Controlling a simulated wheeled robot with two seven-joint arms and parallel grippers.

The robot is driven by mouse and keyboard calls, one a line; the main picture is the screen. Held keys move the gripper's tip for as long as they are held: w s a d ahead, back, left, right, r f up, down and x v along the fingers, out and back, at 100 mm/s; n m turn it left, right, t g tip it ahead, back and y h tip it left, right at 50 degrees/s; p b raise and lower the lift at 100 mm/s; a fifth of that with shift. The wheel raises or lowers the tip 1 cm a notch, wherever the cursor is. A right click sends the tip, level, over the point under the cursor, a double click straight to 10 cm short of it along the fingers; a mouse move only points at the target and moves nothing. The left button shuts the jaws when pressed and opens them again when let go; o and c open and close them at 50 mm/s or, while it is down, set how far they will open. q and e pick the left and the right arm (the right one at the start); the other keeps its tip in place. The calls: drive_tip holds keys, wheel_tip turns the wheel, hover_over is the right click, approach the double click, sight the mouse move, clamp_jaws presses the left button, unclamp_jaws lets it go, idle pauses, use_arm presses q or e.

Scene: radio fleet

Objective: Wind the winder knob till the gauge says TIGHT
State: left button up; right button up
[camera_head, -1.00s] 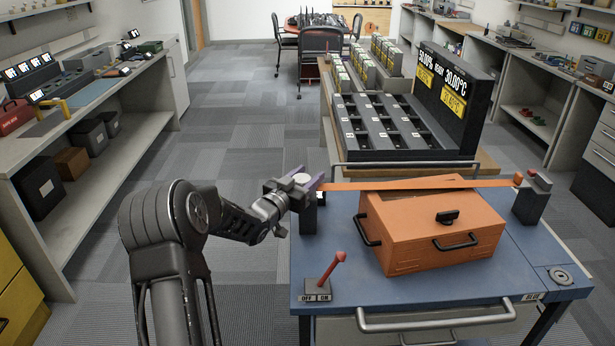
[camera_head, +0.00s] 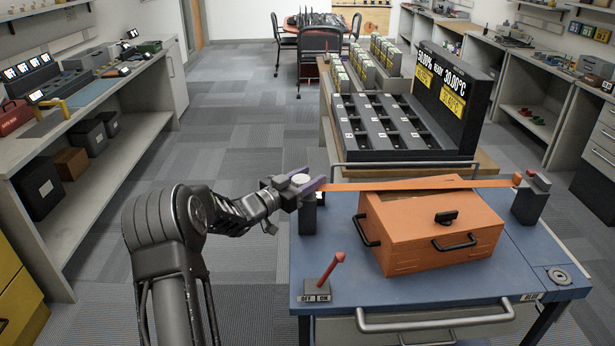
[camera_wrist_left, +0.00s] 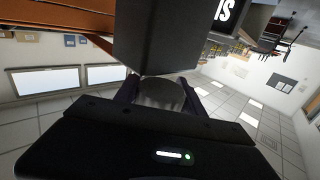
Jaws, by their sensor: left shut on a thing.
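The winder knob (camera_wrist_left: 160,95) is a round grey knob on a dark post (camera_head: 308,215) at the left edge of the blue cart (camera_head: 345,300). My left gripper (camera_head: 312,186) is shut on the knob, with its purple fingers on either side. The wrist view shows the knob between the fingers, below a dark block (camera_wrist_left: 168,35). An orange strap (camera_head: 400,185) runs from the post across the orange toolbox (camera_head: 425,245) to a post at the right (camera_head: 530,203). I cannot make out a gauge reading. My right gripper is not in view.
A red lever (camera_head: 332,268) with an OFF/ON plate stands at the cart's front left. A black rack with a display (camera_head: 405,125) stands on a table behind. Shelves line the left wall, with open floor between.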

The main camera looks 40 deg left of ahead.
use_arm(q)
drive_tip(key=shift+d+m+g+h, duration=0.15)
drive_tip(key=shift+m+g+h, duration=0.15)
drive_tip(key=shift+m+h, duration=0.7)
drive_tip(key=h, duration=0.1)
drive_tip(key=m+g+h, duration=0.1)
drive_tip(key=h, duration=0.1)
drive_tip(key=shift+s+d+f, duration=0.1)
drive_tip(key=shift+d, duration=0.1)
drive_tip(key=m+h, duration=0.1)
drive_tip(key=m+g+h+b, duration=0.1)
drive_tip(key=shift+s+d+f+g+h, duration=0.1)
drive_tip(key=shift+s+d+g+h, duration=0.1)
drive_tip(key=shift+g+h, duration=0.15)
drive_tip(key=shift+d+m+g+h+b, duration=0.2)
drive_tip(key=shift+m+g+h+b, duration=0.3)
drive_tip(key=shift+m+h, duration=0.2)
drive_tip(key=shift+r, duration=0.2)
drive_tip(key=o, duration=1.4)
drive_tip(key=shift+c, duration=0.2)
drive_tip(key=shift+s, duration=0.1)
